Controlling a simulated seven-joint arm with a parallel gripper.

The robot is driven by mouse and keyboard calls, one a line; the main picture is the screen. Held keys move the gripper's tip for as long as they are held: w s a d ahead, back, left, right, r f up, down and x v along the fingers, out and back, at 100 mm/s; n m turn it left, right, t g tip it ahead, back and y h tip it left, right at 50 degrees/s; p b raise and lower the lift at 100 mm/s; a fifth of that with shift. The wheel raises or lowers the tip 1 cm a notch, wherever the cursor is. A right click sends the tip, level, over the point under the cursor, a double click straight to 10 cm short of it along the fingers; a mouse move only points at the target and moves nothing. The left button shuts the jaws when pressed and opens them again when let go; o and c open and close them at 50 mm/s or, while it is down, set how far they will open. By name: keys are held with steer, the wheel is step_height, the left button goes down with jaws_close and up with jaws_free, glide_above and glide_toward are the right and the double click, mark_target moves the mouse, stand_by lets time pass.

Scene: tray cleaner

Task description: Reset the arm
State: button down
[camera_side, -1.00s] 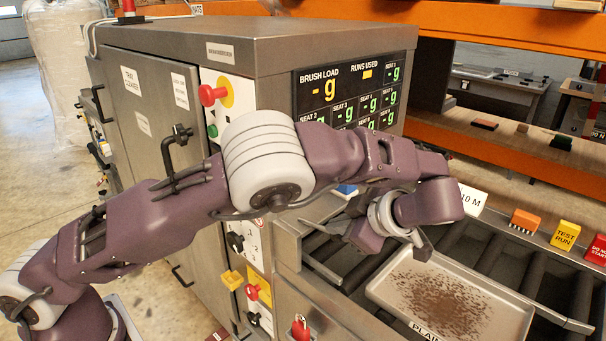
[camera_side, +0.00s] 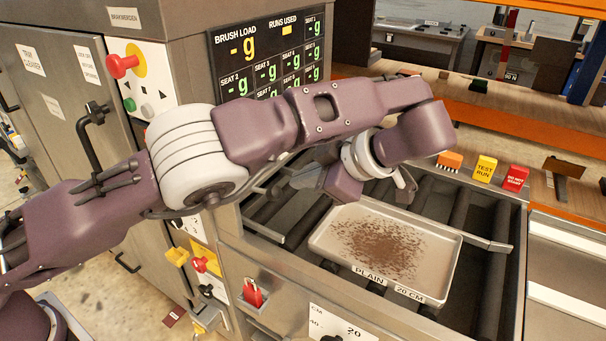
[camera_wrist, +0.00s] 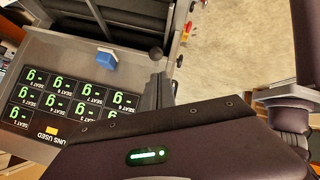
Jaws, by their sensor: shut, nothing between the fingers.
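My arm (camera_side: 290,130) stretches to the right across the front of the tray cleaner, bent at a white-banded joint. My gripper (camera_side: 405,186) is at its end, small and partly hidden behind the wrist. It is shut and empty, above the far side of the metal tray (camera_side: 325,245). The tray lies on dark rollers, carries brown crumbs, and has a label reading PLAIN 20 CM.
The display panel (camera_side: 268,58) stands behind my arm and shows upside down in the wrist view (camera_wrist: 65,97), near a blue block (camera_wrist: 106,59). An orange brush (camera_side: 449,160), a yellow block (camera_side: 484,169) and a red block (camera_side: 514,178) line the far rail. A red padlock (camera_side: 253,294) hangs in front.

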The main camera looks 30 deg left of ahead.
steer(key=shift+d+r, duration=0.15)
stand_by(0.3)
steer(key=s+a+r+m+h, duration=0.4)
steer(key=a+r+m, duration=0.1)
steer(key=a, duration=0.2)
steer(key=s+a+r+m+h, duration=0.4)
steer(key=a+r, duration=0.2)
steer(key=a, duration=0.1)
steer(key=s+f+m+t+h, duration=0.1)
steer(key=s+f+m+t, duration=0.1)
steer(key=s+m, duration=0.4)
steer(key=s+a+f+m+t+h, duration=0.1)
steer(key=s+m, duration=0.6)
steer(key=s, duration=0.7)
steer(key=shift+s+f+m+t, duration=0.3)
steer(key=shift+f+t, duration=0.15)
steer(key=shift+t, duration=0.15)
steer(key=c, duration=2.1)
jaws_free()
